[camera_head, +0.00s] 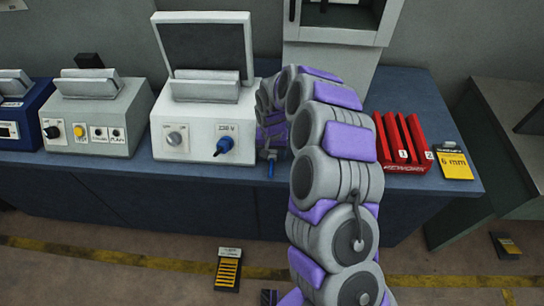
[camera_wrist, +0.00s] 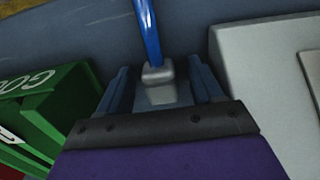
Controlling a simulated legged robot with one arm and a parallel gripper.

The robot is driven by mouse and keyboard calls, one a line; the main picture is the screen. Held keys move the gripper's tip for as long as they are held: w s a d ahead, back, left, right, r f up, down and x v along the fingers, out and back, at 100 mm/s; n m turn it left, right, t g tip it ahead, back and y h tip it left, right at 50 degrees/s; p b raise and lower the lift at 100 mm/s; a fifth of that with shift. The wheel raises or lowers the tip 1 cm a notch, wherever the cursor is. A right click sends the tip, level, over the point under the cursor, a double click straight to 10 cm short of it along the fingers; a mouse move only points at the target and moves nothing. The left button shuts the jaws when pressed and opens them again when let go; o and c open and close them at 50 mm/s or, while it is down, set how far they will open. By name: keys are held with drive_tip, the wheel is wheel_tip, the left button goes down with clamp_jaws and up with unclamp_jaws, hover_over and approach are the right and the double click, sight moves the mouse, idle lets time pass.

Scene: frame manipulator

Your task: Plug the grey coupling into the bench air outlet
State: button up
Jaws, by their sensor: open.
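The grey coupling (camera_wrist: 158,74) is a small block on the end of a blue hose (camera_wrist: 148,30) in the wrist view. It lies between the two fingers of my gripper (camera_wrist: 158,80), with a gap visible on each side. My gripper is open. In the head view my gripper (camera_head: 270,155) is low at the bench's front edge, right of the white unit, and the blue hose (camera_head: 271,169) hangs below it. The coupling is too small to make out there. I cannot identify the bench air outlet in either view; my arm hides part of the bench.
A red rack (camera_head: 403,145) and yellow card (camera_head: 453,163) are on the right. A green box (camera_wrist: 60,115) is at left in the wrist view.

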sight(272, 153)
drive_tip(key=shift+a, duration=0.15)
drive_tip(key=shift+c, duration=1.1)
drive_tip(key=c, duration=0.8)
drive_tip(key=shift+o, duration=0.2)
wheel_tip(272, 153, up, 10)
drive_tip(key=shift+r+p, duration=0.1)
drive_tip(key=shift+p, duration=1.15)
